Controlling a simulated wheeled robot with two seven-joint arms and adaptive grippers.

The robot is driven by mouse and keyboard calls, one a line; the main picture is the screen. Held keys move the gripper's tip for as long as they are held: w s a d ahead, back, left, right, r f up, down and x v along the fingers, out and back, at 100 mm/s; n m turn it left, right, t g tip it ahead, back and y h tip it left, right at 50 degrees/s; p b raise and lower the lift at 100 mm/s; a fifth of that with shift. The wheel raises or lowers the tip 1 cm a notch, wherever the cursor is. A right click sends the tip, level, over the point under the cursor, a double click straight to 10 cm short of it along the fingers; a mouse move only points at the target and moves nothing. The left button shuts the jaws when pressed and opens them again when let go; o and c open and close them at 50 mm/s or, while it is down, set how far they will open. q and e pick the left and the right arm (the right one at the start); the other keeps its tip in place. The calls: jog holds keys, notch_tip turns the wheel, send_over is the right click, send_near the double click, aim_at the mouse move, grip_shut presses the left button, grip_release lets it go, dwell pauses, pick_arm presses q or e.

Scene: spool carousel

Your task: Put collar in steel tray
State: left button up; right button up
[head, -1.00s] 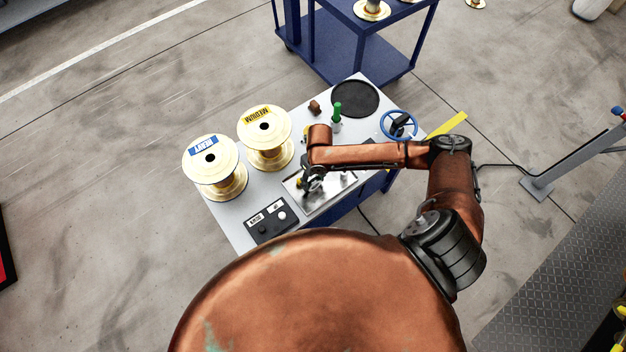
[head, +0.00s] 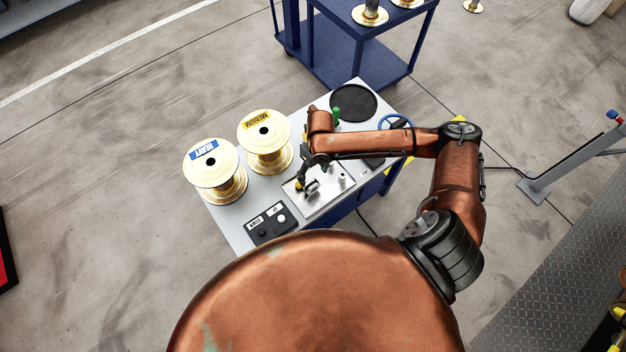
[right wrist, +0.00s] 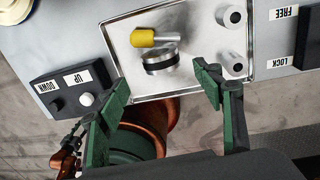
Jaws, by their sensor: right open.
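The steel tray (right wrist: 200,82) lies on the grey table, and it also shows in the head view (head: 316,208). The collar (right wrist: 160,63), a short silver cylinder with a dark band and a yellow-ended handle (right wrist: 143,38), rests on the tray floor in the right wrist view. My right gripper (right wrist: 164,84) is open, its green-padded fingers apart on either side of the near side of the collar, with a gap to it. In the head view the right gripper (head: 303,178) is small and dark above the tray's left part. My left gripper is not in view.
Two grey cylinders (right wrist: 233,17) stand in the tray's right side. A button box (head: 270,223) lies beside the tray. Two gold spools (head: 264,140) stand on the left. A black disc (head: 354,103) and blue handwheel (head: 395,123) are at the table's far end.

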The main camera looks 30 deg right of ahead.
aim_at(314, 182)
jog(key=shift+d+r, duration=0.2)
jog(key=shift+r, duration=1.95)
